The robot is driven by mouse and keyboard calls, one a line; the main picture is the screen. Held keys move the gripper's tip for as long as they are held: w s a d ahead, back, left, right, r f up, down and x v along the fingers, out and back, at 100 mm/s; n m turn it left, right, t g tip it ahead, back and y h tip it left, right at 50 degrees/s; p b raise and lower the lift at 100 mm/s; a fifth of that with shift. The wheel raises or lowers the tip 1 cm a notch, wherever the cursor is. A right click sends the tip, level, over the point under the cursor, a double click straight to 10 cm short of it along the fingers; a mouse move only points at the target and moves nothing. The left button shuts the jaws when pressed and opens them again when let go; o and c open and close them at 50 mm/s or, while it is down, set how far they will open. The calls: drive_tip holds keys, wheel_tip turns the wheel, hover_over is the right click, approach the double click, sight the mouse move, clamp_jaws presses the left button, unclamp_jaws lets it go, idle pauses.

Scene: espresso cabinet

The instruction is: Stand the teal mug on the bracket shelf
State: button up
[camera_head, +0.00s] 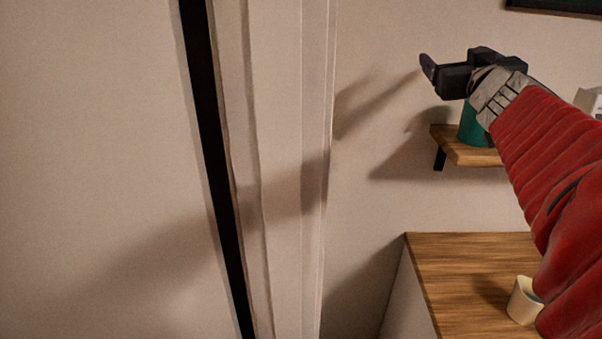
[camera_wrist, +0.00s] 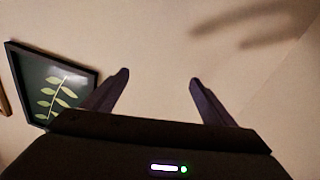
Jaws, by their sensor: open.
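The teal mug (camera_head: 468,130) stands on the wooden bracket shelf (camera_head: 462,150) in the head view. My wrist and arm hide its upper and right parts. My gripper (camera_head: 428,70) is above and to the left of the mug in the head view. In the wrist view its two fingers (camera_wrist: 158,80) are spread apart with only bare wall between them. The mug and shelf do not show in the wrist view.
A wooden-topped cabinet (camera_head: 450,265) stands below the shelf, with a cream cup (camera_head: 523,302) on it, partly behind my arm. A pale wall edge or frame (camera_head: 285,170) is at the left. A framed leaf picture (camera_wrist: 55,85) hangs on the wall.

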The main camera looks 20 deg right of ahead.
drive_tip(key=s+a+f+g+y, duration=0.2)
drive_tip(key=s+a+f+g, duration=0.2)
drive_tip(key=a+f, duration=0.6)
drive_tip(key=s+a+f+n+g+y, duration=0.1)
drive_tip(key=s+a+f+g, duration=0.3)
drive_tip(key=s+a+f, duration=0.5)
drive_tip(key=s+a+f+n+g+y, duration=0.1)
drive_tip(key=s+a+f+g+y, duration=0.2)
drive_tip(key=s+a+f, duration=0.4)
drive_tip(key=a+f+y, duration=0.1)
drive_tip(key=a+f, duration=0.4)
drive_tip(key=f, duration=0.3)
drive_tip(key=shift+s+f+g, duration=0.2)
drive_tip(key=shift+f+g, duration=0.2)
